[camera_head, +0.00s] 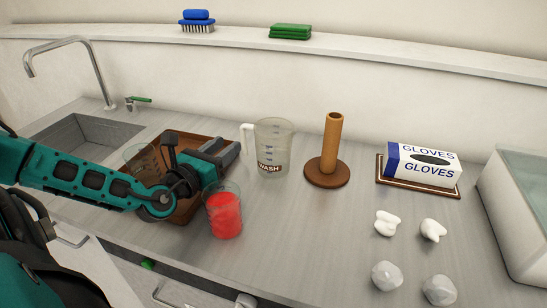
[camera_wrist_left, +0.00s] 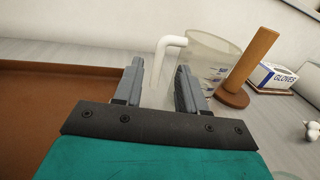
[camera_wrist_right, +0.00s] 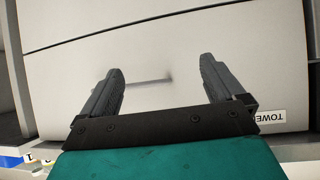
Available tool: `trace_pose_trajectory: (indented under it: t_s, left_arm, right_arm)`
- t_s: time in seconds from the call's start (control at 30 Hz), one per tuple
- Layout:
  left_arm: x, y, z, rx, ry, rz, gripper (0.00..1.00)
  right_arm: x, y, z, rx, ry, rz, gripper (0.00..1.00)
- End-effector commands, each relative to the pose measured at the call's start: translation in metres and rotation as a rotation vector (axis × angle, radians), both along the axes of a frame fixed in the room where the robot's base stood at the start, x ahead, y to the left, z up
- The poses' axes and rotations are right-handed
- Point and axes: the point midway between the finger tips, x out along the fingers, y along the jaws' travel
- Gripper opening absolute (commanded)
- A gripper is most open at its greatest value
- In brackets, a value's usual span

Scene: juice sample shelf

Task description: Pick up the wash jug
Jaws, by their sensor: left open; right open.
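The wash jug (camera_head: 275,146) is a clear measuring jug with a WASH label and a white handle on its left side. It stands upright on the counter. My left gripper (camera_head: 233,154) is open and empty, to the left of the jug, its fingers pointing toward the handle. In the left wrist view the jug (camera_wrist_left: 212,62) is just beyond the fingers (camera_wrist_left: 160,82), with its white handle between and ahead of the fingertips. My right gripper (camera_wrist_right: 162,80) is open and empty in front of a pale drawer front with a label; it is not in the head view.
A glass of red juice (camera_head: 225,214) stands close in front of my left gripper. A brown tray (camera_head: 190,207) lies under my left arm, with a clear vessel (camera_head: 143,160) on it. A wooden post (camera_head: 331,145) stands right of the jug; a glove box (camera_head: 422,165) is farther right.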

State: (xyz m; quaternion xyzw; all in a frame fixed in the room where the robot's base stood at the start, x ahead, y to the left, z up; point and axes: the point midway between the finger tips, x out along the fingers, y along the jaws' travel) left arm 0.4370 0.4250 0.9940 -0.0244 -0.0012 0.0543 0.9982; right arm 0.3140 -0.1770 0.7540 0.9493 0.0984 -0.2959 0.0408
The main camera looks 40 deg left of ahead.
Motion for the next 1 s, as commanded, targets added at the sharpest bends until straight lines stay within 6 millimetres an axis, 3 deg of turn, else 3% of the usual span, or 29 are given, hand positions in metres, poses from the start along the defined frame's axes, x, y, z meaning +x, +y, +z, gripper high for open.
trace_pose_trajectory:
  t_s: [0.07,0.37,0.7,1.0]
  left_arm:
    - [0.000,0.000,-0.016,-0.002,0.000,0.001,0.41]
    - [0.024,0.002,-0.010,-0.001,-0.004,0.000,0.41]
    - [0.068,0.007,-0.009,-0.001,-0.003,0.001,0.41]
    - [0.075,0.008,-0.010,0.000,0.001,-0.001,0.41]
  right_arm:
    - [0.000,0.000,-0.006,0.000,0.001,0.000,0.96]
    - [0.000,0.000,-0.007,-0.001,0.002,0.001,0.96]
    - [0.000,-0.001,-0.008,-0.002,0.001,0.001,0.96]
    - [0.000,0.000,-0.007,-0.002,0.000,0.001,0.96]
